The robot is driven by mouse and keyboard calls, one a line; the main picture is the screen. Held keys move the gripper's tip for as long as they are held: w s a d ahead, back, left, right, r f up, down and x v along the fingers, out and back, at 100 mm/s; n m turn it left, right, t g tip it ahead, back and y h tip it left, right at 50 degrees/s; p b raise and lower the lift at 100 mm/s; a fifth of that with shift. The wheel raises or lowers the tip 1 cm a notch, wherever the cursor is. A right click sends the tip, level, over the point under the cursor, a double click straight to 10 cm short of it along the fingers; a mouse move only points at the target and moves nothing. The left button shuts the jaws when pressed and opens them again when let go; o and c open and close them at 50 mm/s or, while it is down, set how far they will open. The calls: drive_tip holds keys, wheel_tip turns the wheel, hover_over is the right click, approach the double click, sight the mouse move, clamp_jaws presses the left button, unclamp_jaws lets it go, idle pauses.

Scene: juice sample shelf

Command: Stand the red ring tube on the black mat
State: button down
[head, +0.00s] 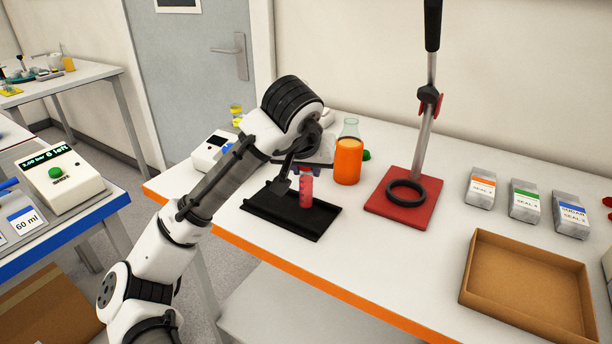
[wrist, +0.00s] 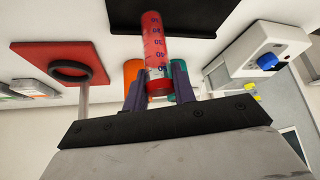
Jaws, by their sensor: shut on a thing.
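The red tube (head: 306,190) is upright in the head view, over the black mat (head: 275,212). In the wrist view the tube (wrist: 155,38) shows printed volume marks and a red band at its near end. My gripper (head: 306,170) is shut on the tube's upper part. In the wrist view a finger of my gripper (wrist: 158,82) is on each side of it. The mat (wrist: 195,14) lies beyond the tube's far end in the wrist view. I cannot tell whether the tube's bottom touches the mat.
An orange-filled flask (head: 348,160) stands close right of my gripper. A stand with a red base (head: 400,205) and black ring is farther right. Several packets (head: 524,201) and a cardboard tray (head: 480,270) lie at the right. A white device (head: 208,153) stands behind my arm.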

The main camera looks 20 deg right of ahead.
drive_tip(key=shift+f, duration=1.15)
drive_tip(key=shift+f, duration=0.2)
drive_tip(key=c, duration=1.1)
unclamp_jaws()
drive_tip(key=shift+c, duration=0.2)
drive_tip(key=shift+s+r, duration=0.15)
drive_tip(key=shift+r, duration=0.3)
drive_tip(key=v, duration=1.1)
drive_tip(key=shift+a+r, duration=0.2)
drive_tip(key=shift+a, duration=0.05)
drive_tip(key=shift+s, duration=0.1)
